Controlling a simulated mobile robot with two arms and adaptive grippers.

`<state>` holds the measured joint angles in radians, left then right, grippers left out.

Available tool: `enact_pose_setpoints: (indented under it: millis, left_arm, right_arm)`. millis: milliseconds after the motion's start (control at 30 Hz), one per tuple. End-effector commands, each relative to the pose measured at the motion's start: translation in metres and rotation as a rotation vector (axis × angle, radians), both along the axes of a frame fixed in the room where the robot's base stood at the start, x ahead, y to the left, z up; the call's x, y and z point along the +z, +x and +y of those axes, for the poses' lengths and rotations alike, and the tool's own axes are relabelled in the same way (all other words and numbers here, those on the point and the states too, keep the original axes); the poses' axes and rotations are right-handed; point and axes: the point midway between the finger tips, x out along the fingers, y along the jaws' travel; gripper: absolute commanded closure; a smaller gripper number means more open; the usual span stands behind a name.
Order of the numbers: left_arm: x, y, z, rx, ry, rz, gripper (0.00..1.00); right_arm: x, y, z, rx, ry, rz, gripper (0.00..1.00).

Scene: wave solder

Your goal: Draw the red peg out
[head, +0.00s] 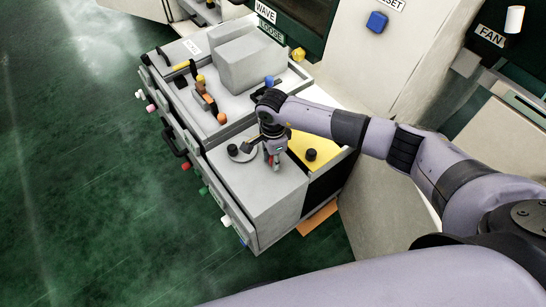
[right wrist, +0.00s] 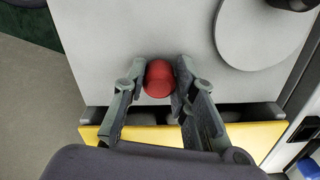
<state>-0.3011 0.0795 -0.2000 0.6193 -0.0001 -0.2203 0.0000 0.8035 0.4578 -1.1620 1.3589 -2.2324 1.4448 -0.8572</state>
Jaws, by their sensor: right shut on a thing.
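The red peg (right wrist: 159,79) is between the two fingers of my right gripper (right wrist: 157,84) in the right wrist view, with its rounded top showing. In the head view my right gripper (head: 272,158) points down over the grey top of the cabinet (head: 262,196), and a little of the red peg (head: 270,160) shows between its fingers. The gripper is shut on the peg. The peg's lower end is hidden, so I cannot tell how deep it sits. My left gripper is not in view.
A round grey disc with a black knob (head: 233,150) lies left of the gripper. A yellow panel with a black knob (head: 311,154) is to the right. A grey box (head: 252,62) and orange handles (head: 205,96) are behind. Coloured pegs stick out along the left side.

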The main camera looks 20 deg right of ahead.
Motion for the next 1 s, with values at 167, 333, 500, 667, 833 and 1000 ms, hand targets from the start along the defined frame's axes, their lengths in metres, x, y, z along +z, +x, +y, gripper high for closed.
enact_pose_setpoints:
  millis: [167, 333, 500, 667, 833, 1000]
  left_arm:
    - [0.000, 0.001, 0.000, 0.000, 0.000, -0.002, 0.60]
    - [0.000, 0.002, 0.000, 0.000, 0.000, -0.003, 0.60]
    - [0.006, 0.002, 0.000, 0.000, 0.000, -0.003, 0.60]
    - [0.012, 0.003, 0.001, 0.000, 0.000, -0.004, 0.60]
    - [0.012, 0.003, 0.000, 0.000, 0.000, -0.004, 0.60]
    - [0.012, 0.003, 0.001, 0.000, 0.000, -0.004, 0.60]
  right_arm:
    - [0.000, 0.000, 0.000, -0.001, 0.000, 0.000, 1.00]
    - [0.000, 0.000, 0.000, -0.001, 0.000, 0.000, 1.00]
    - [0.002, -0.008, -0.005, -0.001, -0.002, -0.001, 1.00]
    - [0.002, -0.028, -0.011, 0.000, -0.002, 0.001, 1.00]
    - [0.000, -0.030, -0.011, 0.000, -0.001, 0.000, 1.00]
    - [0.000, -0.030, -0.011, 0.000, -0.001, 0.000, 0.73]
